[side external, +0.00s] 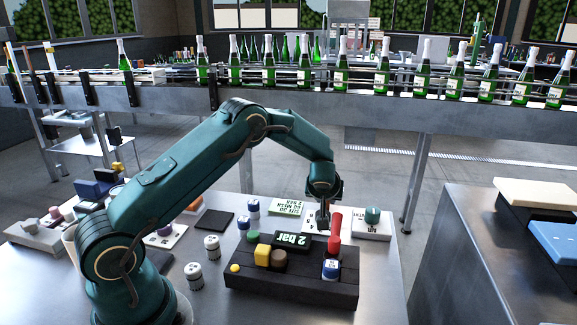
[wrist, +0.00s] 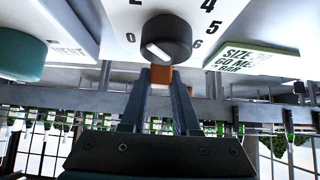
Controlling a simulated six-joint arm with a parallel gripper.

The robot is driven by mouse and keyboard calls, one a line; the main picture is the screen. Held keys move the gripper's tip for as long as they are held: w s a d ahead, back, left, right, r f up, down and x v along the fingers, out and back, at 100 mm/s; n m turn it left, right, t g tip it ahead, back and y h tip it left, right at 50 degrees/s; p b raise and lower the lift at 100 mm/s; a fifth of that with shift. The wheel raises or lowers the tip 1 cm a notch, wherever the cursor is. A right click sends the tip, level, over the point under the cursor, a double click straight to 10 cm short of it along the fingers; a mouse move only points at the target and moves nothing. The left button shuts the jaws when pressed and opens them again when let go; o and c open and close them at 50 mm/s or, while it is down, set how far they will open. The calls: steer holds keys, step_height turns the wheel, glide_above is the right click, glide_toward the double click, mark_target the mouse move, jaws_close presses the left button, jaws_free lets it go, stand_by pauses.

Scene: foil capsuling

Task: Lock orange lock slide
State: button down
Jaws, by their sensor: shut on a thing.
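The orange lock slide (wrist: 161,74) shows in the wrist view as a small orange block beside the dark dial knob (wrist: 167,38), on a white numbered plate (wrist: 118,40). The knob has a white pointer mark. My gripper (wrist: 161,84) is shut on the orange slide, with one finger on each side of it. In the side view my gripper (side external: 322,218) reaches down onto the white plate behind the black control panel (side external: 290,285). The slide is hidden by the gripper there.
A red handle (side external: 335,222) stands close to the gripper's right. A teal knob (side external: 372,214) on a white base is farther right. A green size card (side external: 289,207) lies to the left. The panel carries a "2 bar" display (side external: 291,241) and several buttons.

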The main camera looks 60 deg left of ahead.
steer(key=shift+s+d, duration=0.95)
steer(key=c, duration=0.6)
jaws_free()
steer(key=shift+c, duration=0.2)
steer(key=shift+v, duration=2.55)
